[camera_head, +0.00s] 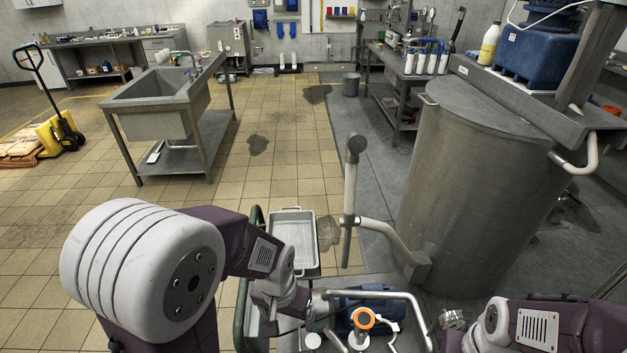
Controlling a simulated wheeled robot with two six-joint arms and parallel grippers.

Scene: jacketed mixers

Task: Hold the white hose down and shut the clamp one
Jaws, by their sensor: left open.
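A pale, hose-like pipe (350,190) stands upright near the middle, with a dark round end on top. A white pipe (388,238) runs from it to the steel vessel (470,170). Thin white tubing (392,325) also curves beside an orange ring (363,318) at the bottom; I cannot tell which is the task's hose. My left gripper (318,314) is open and small in view, left of the orange ring, with no object clearly between its fingers. A shiny metal fitting (452,319), perhaps a clamp, is at the lower right. My right arm is beside it; its fingers cannot be made out.
A grey tray (291,211) lies beyond my left gripper. A blue unit (372,299) and a bent white tube rail (405,296) crowd the bottom middle. A steel sink table (160,98) stands farther back left.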

